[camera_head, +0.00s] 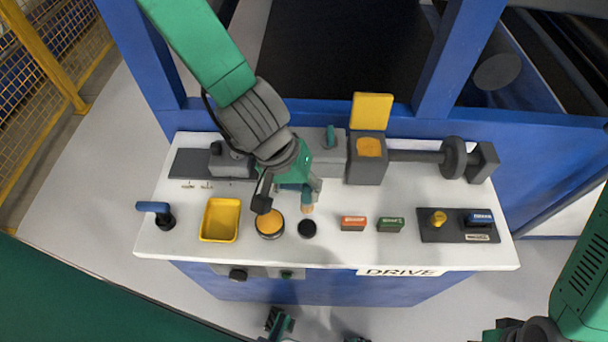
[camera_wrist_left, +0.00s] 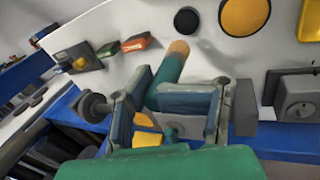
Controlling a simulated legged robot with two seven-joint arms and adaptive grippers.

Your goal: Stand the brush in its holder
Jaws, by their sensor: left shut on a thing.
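The brush (camera_head: 307,202) has a teal handle and a tan tip; in the left wrist view (camera_wrist_left: 168,72) it comes out from between the finger pads. My left gripper (camera_head: 290,194) is shut on its handle, which the fingers partly hide. The tan tip points toward the front of the white table. A small round black piece (camera_head: 307,228), which may be the holder, stands just in front of the tip; it also shows in the left wrist view (camera_wrist_left: 187,20). I cannot tell the height of the tip above the table.
A round pot with orange content (camera_head: 269,224) and a yellow tray (camera_head: 220,219) stand left of the black piece. Red (camera_head: 353,223) and green (camera_head: 390,225) blocks stand right of it. A grey machine with a roller shaft (camera_head: 415,156) runs along the back.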

